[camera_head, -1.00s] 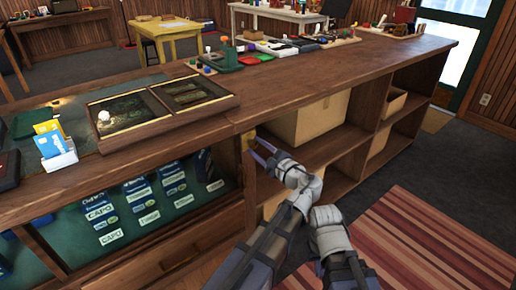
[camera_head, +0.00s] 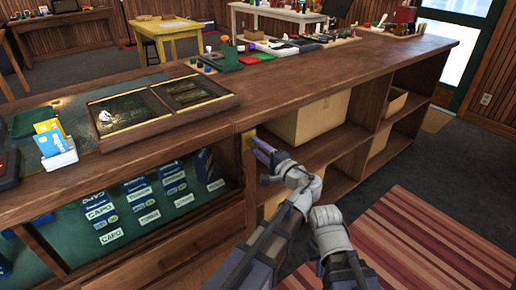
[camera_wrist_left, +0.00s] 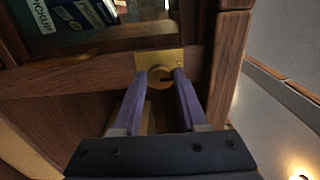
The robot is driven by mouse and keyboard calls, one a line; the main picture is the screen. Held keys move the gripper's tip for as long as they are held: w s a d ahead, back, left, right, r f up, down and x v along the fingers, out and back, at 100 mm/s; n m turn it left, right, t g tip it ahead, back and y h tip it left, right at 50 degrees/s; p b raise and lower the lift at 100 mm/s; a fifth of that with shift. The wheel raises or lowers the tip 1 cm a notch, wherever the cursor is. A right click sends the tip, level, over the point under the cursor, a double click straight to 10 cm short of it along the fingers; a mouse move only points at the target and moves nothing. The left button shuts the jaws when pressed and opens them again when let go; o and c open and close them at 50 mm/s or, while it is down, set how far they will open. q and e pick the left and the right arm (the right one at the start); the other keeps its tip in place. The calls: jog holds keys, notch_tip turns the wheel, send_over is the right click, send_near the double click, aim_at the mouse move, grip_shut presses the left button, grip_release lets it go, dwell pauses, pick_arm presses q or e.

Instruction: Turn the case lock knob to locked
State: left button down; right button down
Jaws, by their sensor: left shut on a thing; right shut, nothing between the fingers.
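The case lock knob (camera_wrist_left: 153,75) is a round brass knob with a dark slot, on a square brass plate (camera_wrist_left: 172,57) fixed to the wooden case. In the left wrist view the slot lies roughly level. My left gripper (camera_wrist_left: 161,78) has its two purple fingers on either side of the knob, shut on it. In the head view the left gripper (camera_head: 261,149) reaches the wooden post at the end of the glass-fronted case, and the knob is mostly hidden there. A second grey arm link of mine shows beside it, but no right gripper fingers are visible.
The case (camera_head: 185,258) holds capo packets behind its front. Open shelves to the right hold a cardboard box (camera_head: 308,120). The countertop (camera_head: 330,72) carries framed displays (camera_head: 140,118) and a card holder (camera_head: 57,158). A striped rug (camera_head: 430,245) lies on the floor.

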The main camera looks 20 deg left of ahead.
dwell(0.5)
pick_arm(q)
jog(key=shift+c, duration=2.4)
grip_release()
pick_arm(e)
jog(key=shift+d, duration=0.1)
